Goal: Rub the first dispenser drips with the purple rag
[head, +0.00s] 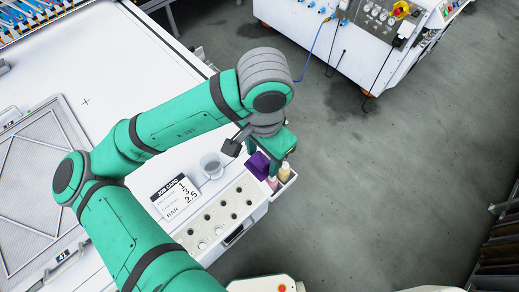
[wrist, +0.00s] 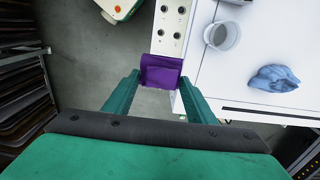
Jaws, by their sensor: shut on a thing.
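My gripper (wrist: 160,90) is shut on the purple rag (wrist: 161,72), which hangs between the two green fingers in the wrist view. In the head view the purple rag (head: 257,164) shows beside the gripper, close to a small white bin (head: 286,183) at the end of the panel that holds small bottles (head: 284,172). I cannot tell whether the rag touches the bin. No dispenser or drips can be made out with certainty in either view.
A translucent cup (head: 211,165) and a job card (head: 175,196) stand on the white table by a panel of knobs (head: 221,214). A crumpled blue cloth (wrist: 274,78) lies on the table in the wrist view. A white machine cart (head: 350,35) stands across open grey floor.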

